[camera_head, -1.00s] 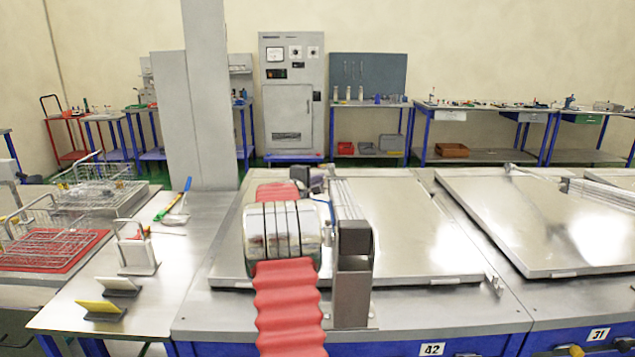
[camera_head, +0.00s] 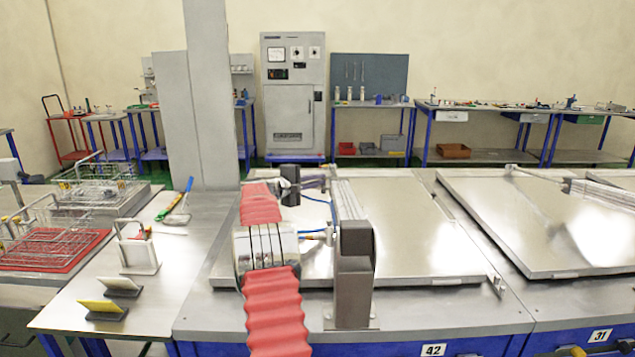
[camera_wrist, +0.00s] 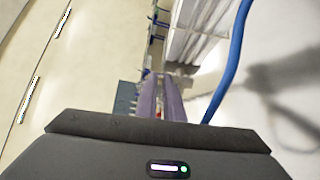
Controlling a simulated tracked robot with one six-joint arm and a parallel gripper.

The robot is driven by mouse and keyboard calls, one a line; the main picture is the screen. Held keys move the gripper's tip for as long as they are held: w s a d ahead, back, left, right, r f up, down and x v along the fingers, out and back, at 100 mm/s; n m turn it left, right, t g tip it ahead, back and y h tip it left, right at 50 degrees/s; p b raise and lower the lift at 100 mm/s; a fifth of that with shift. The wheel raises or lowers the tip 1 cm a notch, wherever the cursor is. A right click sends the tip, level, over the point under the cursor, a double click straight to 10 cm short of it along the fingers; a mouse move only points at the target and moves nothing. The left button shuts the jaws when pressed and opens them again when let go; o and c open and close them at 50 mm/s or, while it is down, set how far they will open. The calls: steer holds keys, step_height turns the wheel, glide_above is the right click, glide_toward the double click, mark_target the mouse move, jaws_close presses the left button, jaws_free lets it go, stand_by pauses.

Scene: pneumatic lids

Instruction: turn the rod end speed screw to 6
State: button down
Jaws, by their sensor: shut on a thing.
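A ribbed metal pneumatic cylinder (camera_head: 347,200) stands over the lid numbered 42, with its lower end in a dark steel bracket (camera_head: 355,280). It fills the upper middle of the wrist view (camera_wrist: 198,35). My gripper (camera_head: 325,183) is at the cylinder's far upper end, on its left side. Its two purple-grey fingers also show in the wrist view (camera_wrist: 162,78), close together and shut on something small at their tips. That is at the rod end, where the speed screw sits. The screw itself is hidden by the fingers, and no number or scale can be read.
Blue air hoses (camera_head: 322,202) run left of the cylinder, and one passes close to my fingers in the wrist view (camera_wrist: 232,65). The flat metal lid (camera_head: 430,230) lies right of the cylinder.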

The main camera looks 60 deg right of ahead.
steer(key=shift+w+d+f+m+g+y, duration=0.1)
steer(key=shift+d+f+m+g+y, duration=0.1)
steer(key=shift+m+g+y, duration=0.55)
steer(key=shift+d+f+m+g+y, duration=0.15)
steer(key=shift+m+g, duration=0.3)
steer(key=shift+g, duration=0.7)
stand_by(0.4)
steer(key=c, duration=2.2)
jaws_free()
steer(key=shift+o, duration=0.2)
steer(key=shift+a, duration=0.1)
steer(key=shift+w+a+r, duration=0.15)
steer(key=shift+w, duration=0.1)
steer(key=v, duration=1.3)
steer(key=shift+a+f, duration=0.25)
steer(key=shift+o, duration=0.3)
steer(key=shift+s, duration=0.15)
